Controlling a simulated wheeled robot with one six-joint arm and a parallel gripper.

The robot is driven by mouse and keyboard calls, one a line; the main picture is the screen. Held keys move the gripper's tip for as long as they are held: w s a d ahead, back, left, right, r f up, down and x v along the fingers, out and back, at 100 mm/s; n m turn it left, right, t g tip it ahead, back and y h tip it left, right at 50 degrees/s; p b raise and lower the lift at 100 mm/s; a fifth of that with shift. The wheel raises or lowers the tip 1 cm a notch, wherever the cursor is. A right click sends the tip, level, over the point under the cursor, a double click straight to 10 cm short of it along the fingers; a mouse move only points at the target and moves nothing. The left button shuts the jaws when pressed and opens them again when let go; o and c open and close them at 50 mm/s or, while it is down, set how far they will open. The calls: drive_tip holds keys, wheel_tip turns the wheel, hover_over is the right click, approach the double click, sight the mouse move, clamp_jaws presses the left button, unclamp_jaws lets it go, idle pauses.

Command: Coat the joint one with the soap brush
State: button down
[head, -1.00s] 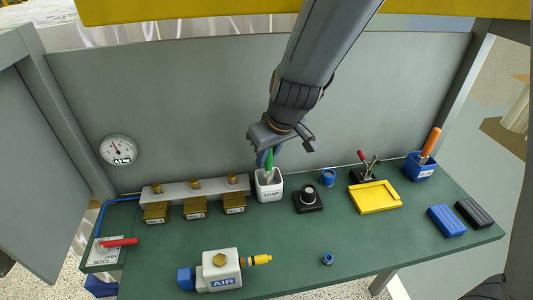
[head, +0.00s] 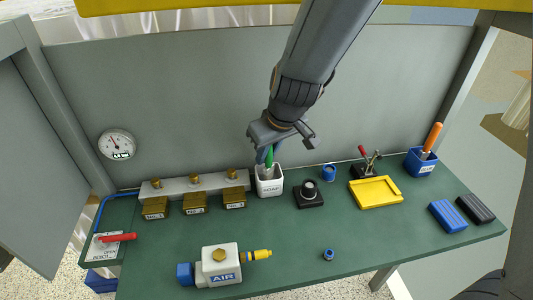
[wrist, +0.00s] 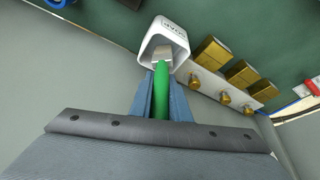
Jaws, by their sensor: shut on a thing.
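The soap brush has a green handle (wrist: 162,92) and a pale grey lower part. My gripper (head: 268,152) is shut on the green handle, with its blue fingers on either side of it in the wrist view. The brush's lower end is inside the white cup marked SOAP (head: 269,182), so its tip is hidden. Three brass joints with number labels sit along a light manifold bar at the left: the leftmost (head: 155,208), the middle one (head: 194,203) and the right one (head: 235,198). The leftmost label seems to read No.1, but it is small.
A black round fixture (head: 309,194), a blue ring (head: 328,172) and a yellow tray (head: 376,192) stand right of the cup. A white AIR block (head: 220,264) is at the front. A red-handled valve (head: 117,238) is at the left. A grey wall stands behind. The green bench between is clear.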

drive_tip(key=shift+f+b, duration=0.65)
idle(1.8)
wheel_tip(320, 180, up, 7)
drive_tip(key=p, duration=0.5)
drive_tip(key=shift+p, duration=0.35)
idle(0.5)
